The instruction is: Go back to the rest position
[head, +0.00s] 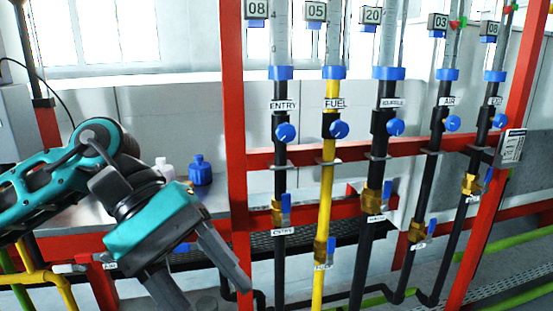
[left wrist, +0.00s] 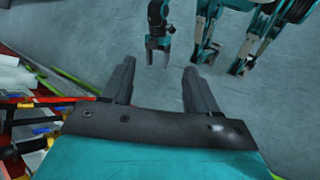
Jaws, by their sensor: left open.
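My left gripper (head: 205,283) comes in from the left in the head view, pointing down and to the right. Its two dark fingers are spread apart with nothing between them. In the left wrist view, the left gripper (left wrist: 154,85) shows both fingers apart over bare grey floor. The head view does not show my right gripper. Dark and teal parts of my own body appear at the top of the left wrist view.
A red frame (head: 234,120) with several labelled vertical pipes, including a yellow pipe (head: 328,150), stands right of my left gripper. A blue bottle (head: 201,172) and a white bottle (head: 164,170) stand on a grey counter behind the arm. Grey floor (left wrist: 220,125) is open below.

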